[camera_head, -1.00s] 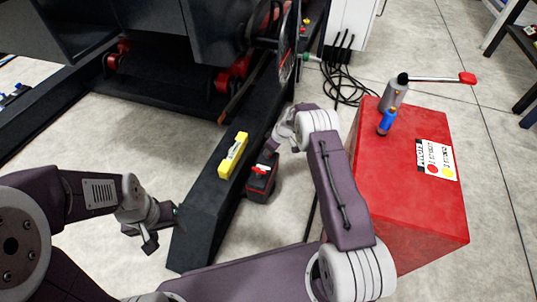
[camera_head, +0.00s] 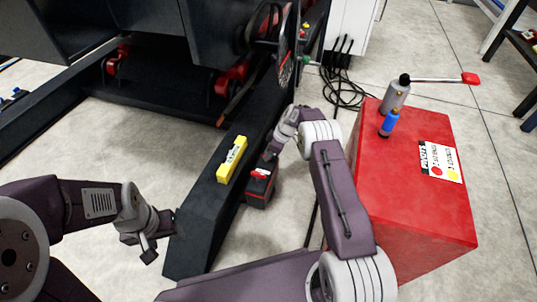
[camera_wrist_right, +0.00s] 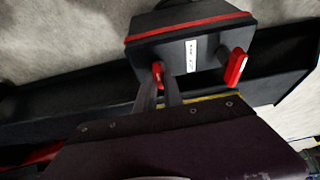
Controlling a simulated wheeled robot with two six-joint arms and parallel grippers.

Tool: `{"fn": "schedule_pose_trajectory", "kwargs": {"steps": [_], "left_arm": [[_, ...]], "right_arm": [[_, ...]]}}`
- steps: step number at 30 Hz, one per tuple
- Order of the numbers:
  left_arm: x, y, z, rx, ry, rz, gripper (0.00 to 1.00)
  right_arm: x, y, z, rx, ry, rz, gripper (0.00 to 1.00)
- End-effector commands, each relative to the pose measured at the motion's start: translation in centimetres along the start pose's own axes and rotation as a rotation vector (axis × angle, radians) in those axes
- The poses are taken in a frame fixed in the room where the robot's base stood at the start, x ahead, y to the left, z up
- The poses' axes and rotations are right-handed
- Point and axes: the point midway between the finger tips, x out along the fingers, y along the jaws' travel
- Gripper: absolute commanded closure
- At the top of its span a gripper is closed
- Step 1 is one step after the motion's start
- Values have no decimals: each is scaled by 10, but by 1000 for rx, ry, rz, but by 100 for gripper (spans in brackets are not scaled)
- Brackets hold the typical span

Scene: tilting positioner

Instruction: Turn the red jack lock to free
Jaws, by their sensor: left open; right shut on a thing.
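A black box with a red stripe (camera_head: 260,188) stands low beside the dark beam. It also shows in the right wrist view (camera_wrist_right: 190,40), with a white label on its side. A small red part (camera_wrist_right: 158,72) on the box lies between the fingertips of my right gripper (camera_wrist_right: 160,80), which is shut on it. A second red tab (camera_wrist_right: 236,67) sticks out at the box's right end, clear of the fingers. I cannot tell which one is the jack lock, nor read the label. My left gripper (camera_head: 170,222) is open and empty, beside the beam at the lower left.
A yellow block (camera_head: 232,160) lies on the dark beam (camera_head: 205,215). A red cabinet (camera_head: 415,200) on the right carries a grey bottle, a blue bottle and a red-tipped lever. Dark machinery fills the upper left. Cables lie on the floor behind. Floor left of the beam is clear.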

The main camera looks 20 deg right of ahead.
Motion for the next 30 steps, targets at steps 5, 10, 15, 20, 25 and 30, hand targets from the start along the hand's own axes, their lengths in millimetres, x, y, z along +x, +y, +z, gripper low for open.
{"fn": "schedule_pose_trajectory", "kwargs": {"steps": [5, 10, 15, 20, 25, 30], "left_arm": [[0, 0, 0, 0, 0, 0, 42], [0, 0, 0, 0, 0, 0, 42], [-3, 0, 0, 0, 0, 0, 42], [-32, 1, -3, 0, 0, 0, 42], [-59, 1, -6, 0, 0, 0, 42], [-69, 1, -7, 0, 0, 0, 42]], "right_arm": [[1, -1, 2, -1, -4, -3, 72], [0, 0, 1, -1, -2, -1, 66], [-3, 0, 0, 0, -2, 0, 66], [-38, 0, -3, 2, -2, 1, 66], [-74, 0, -2, 2, -2, 0, 66], [-90, 0, 0, 0, -2, -1, 66]]}}
